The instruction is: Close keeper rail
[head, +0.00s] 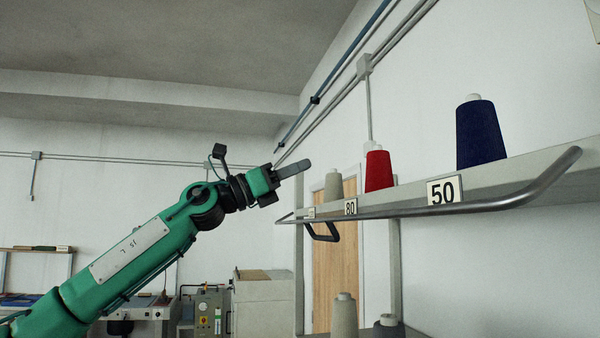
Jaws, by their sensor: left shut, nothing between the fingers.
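The keeper rail is a grey metal bar (400,212) running along the front of a wall shelf (540,188). Its near end bends back toward the shelf at the right. A dark loop handle (323,237) hangs below the rail near its far end. My left gripper (300,167) is shut and empty. It is raised left of the shelf's far end, and in the picture it appears above the rail and handle, apart from both. Whether the rail is latched cannot be told. My right gripper is not in view.
A beige cone (333,186), a red cone (378,170) and a navy cone (480,134) stand on the shelf behind number cards, including 80 (351,207) and 50 (444,190). More cones (344,316) stand below. A wooden door (335,270) and cabinet (263,300) are behind.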

